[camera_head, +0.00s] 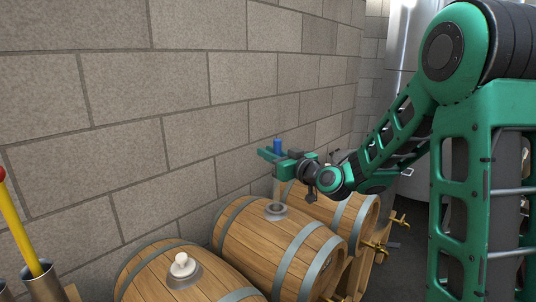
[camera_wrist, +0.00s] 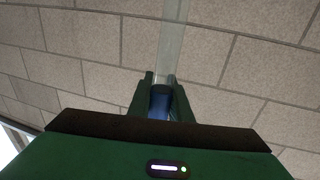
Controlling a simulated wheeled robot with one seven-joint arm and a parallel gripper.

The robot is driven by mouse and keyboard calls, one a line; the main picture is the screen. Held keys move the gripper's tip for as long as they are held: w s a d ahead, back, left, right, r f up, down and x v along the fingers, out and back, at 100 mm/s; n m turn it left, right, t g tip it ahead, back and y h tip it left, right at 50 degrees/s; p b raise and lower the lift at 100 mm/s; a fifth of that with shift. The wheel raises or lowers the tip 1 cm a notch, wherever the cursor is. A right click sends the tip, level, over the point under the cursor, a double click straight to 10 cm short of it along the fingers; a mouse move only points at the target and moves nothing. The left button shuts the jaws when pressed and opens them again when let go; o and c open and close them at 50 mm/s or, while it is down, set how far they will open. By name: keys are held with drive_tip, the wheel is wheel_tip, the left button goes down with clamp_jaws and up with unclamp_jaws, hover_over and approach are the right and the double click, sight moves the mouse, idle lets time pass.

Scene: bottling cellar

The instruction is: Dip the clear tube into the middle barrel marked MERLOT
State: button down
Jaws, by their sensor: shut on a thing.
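My gripper (camera_head: 272,157) is shut on the blue top part of the clear tube (camera_head: 276,188) and holds it upright above the middle barrel (camera_head: 255,245). The blue part (camera_head: 277,145) sticks up above the jaws. The tube's lower end meets the open grey-ringed hole on top of this barrel; how far it reaches inside is hidden. In the wrist view, the clear tube (camera_wrist: 171,38) runs away from my gripper (camera_wrist: 160,90), with blue between the fingers. No MERLOT marking is legible.
A nearer barrel (camera_head: 150,272) has a pale bung (camera_head: 183,265) in its hole. A farther barrel (camera_head: 355,215) stands behind my gripper. Brass taps (camera_head: 375,246) stick out at the right. A block wall (camera_head: 130,130) runs close behind. A yellow rod (camera_head: 18,232) stands in a metal holder at lower left.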

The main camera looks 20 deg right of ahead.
wheel_tip(320, 180, down, 7)
idle(1.3)
drive_tip(key=shift+r, duration=0.1)
idle(3.3)
wheel_tip(320, 180, up, 26)
idle(1.6)
